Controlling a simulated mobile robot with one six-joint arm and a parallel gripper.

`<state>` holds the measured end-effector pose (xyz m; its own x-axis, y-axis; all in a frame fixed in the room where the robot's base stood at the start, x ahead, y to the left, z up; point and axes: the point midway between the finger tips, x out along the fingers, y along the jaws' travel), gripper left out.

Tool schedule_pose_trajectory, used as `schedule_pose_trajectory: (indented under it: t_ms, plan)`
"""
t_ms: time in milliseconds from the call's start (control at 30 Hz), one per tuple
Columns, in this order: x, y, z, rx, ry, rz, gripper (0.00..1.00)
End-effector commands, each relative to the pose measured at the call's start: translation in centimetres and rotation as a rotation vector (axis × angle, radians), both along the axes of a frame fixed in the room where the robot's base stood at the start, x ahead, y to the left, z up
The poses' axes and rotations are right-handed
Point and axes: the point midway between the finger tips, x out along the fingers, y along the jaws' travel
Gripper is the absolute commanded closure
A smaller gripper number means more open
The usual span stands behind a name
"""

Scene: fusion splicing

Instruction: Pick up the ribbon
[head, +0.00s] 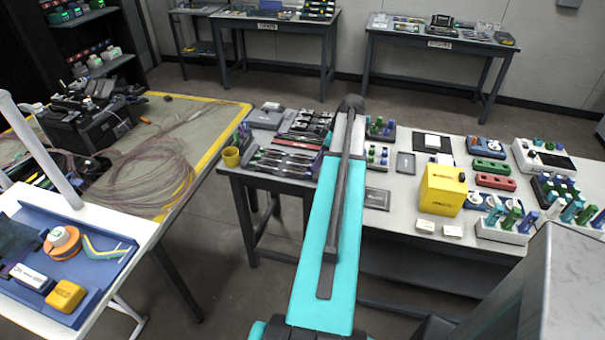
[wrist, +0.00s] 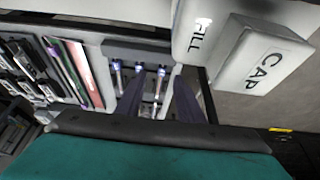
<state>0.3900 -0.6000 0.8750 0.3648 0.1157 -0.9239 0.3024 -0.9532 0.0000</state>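My gripper (wrist: 160,85) shows in the wrist view as two dark fingers standing apart with nothing held between them. A grey rack (wrist: 120,52) with several blue-topped pieces lies beyond and between the fingers. In the head view my arm reaches over the right-hand table, and its fingers are hidden behind the arm's far end. I cannot identify the ribbon with certainty. A thin bent teal and yellow strip (head: 104,249) lies in the blue tray (head: 82,220) at the lower left, far from my gripper. Loose coiled fibre (head: 145,182) lies on the yellow-edged table.
The right-hand table (head: 405,212) is crowded with racks, a yellow box (head: 442,188) and small holders. A yellow cup (head: 231,157) stands at its left corner. White blocks marked FILL and CAP (wrist: 262,58) are close to my fingers. An open floor gap separates the tables.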

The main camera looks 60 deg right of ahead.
Motion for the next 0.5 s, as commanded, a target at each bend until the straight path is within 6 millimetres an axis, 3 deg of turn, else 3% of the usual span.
schedule_pose_trajectory:
  t_ms: [500]
  plan:
    - [0.2, 0.13, -0.47, 0.001, 0.0, 0.0, 0.66]
